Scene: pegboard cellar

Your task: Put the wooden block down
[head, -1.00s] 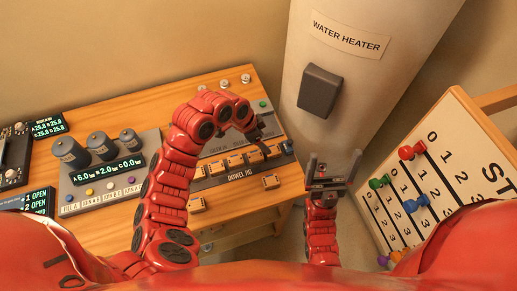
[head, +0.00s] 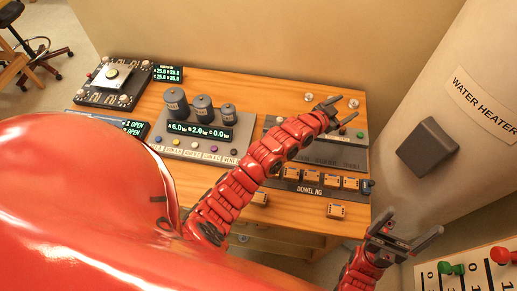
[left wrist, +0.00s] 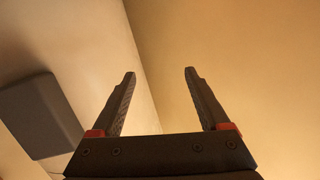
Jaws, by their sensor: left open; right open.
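Several small orange wooden blocks (head: 313,178) sit in a row on the front of the dowel jig (head: 274,181). I cannot tell which one the task means. My left gripper (head: 341,107) is open and empty, above the back of the jig. In the left wrist view its two fingers (left wrist: 160,75) stand apart with only wall between them. My right gripper (head: 414,223) is open and empty, right of the bench edge.
The bench (head: 225,85) also bears a grey panel with dark cylinders (head: 203,107) and a black device (head: 113,82) at the back left. The water heater (head: 465,130) stands to the right. A numbered board (head: 480,270) with pegs is at the lower right.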

